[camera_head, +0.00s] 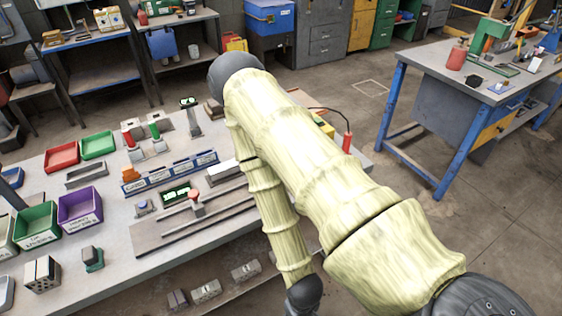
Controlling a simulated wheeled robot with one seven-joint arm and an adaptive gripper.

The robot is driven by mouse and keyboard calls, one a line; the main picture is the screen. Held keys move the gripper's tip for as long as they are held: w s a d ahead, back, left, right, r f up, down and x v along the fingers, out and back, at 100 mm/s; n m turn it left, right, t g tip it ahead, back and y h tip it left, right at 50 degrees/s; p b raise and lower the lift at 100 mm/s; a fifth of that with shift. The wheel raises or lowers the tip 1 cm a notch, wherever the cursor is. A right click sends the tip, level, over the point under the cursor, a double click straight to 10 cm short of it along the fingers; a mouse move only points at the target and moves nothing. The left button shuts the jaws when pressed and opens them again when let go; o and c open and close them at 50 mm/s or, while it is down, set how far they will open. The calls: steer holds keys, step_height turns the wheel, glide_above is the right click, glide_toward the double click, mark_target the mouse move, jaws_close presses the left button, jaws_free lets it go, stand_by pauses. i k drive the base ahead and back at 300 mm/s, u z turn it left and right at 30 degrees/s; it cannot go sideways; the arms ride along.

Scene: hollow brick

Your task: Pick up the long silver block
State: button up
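A long, low grey metal block (87,174) lies on the workbench (110,208) just below the red and green trays. It is the likeliest match for the long silver block, but I cannot be sure. A flat, light-topped block (223,172) lies farther right on the bench, close to my arm and partly hidden behind it. My pale yellow arm crosses the middle of the head view and bends back down past the bench's front edge. My gripper cannot be made out, and I see nothing held.
The bench also carries a red tray (62,157), a green tray (98,145), a purple bin (80,208), a labelled blue rack (170,172) and a flat rail fixture (185,222). A blue-legged table (430,75) stands right. Open floor lies between.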

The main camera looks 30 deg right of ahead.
mark_target(217, 173)
steer(key=k, duration=1.3)
steer(key=u, duration=0.15)
steer(key=i, duration=0.8)
steer(key=u, duration=0.25)
